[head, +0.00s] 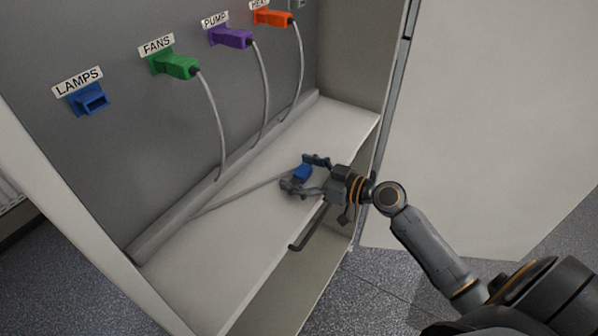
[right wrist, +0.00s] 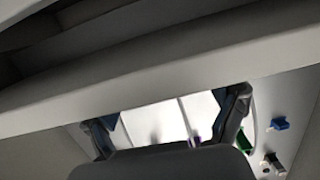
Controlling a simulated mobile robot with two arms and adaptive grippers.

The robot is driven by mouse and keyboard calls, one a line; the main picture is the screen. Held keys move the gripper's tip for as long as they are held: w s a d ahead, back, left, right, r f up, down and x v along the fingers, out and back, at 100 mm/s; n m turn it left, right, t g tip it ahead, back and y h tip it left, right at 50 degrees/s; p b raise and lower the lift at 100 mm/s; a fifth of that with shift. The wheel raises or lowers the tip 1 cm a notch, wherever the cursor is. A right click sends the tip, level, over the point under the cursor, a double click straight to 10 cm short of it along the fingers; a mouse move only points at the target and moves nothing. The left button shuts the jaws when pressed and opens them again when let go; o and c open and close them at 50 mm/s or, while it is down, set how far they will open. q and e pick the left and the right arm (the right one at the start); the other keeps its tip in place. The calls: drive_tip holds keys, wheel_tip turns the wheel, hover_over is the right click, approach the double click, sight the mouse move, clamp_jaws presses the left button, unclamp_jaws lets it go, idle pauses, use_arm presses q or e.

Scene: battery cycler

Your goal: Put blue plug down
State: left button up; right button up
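The blue plug (head: 302,173) is low over or on the cabinet's pale shelf, with its grey cable running left along the shelf. My right gripper (head: 301,173) is around it, fingers spread on either side, with gaps visible beside the plug. In the right wrist view the two fingers (right wrist: 168,115) also stand wide apart, and I cannot make out the plug there. Whether the plug touches the shelf is hard to tell. The blue LAMPS socket (head: 91,99) on the back panel is empty. My left gripper is not in view.
Green (head: 176,66), purple (head: 232,38) and orange (head: 273,18) plugs sit in the panel, their cables hanging to the shelf's rear ledge. The shelf (head: 230,235) is clear at the front left. The open cabinet door (head: 480,120) stands at the right, near my right arm.

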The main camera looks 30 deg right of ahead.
drive_tip(key=shift+r, duration=0.25)
drive_tip(key=b+v, duration=0.3)
drive_tip(key=v, duration=0.9)
